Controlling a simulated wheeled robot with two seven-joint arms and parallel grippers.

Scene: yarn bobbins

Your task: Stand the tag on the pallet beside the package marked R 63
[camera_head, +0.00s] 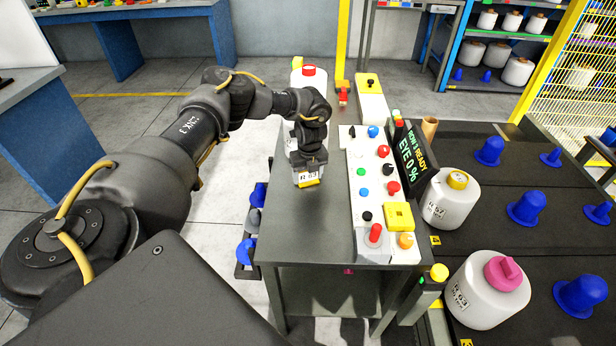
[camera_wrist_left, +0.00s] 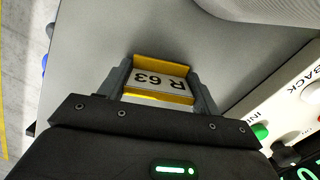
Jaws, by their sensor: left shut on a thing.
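The tag (camera_wrist_left: 158,78) is a white plate with yellow edges, printed R 63. My left gripper (camera_head: 309,172) is shut on it, with a finger on each side. It holds the tag over the dark grey tabletop of the bench. In the head view only part of the tag (camera_head: 307,180) shows below the fingers. The package marked R 63 (camera_head: 478,296) is a white bobbin with a pink cap at lower right, on the dark surface of the pallet (camera_head: 517,160). A second white package (camera_head: 449,199) with a yellow cap stands behind it; its label looks like R 67.
Several blue pegs (camera_head: 526,208) stand on the pallet. A yellow-topped post (camera_head: 437,272) is beside the R 63 package. The bench top (camera_head: 312,232) is bare in front.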

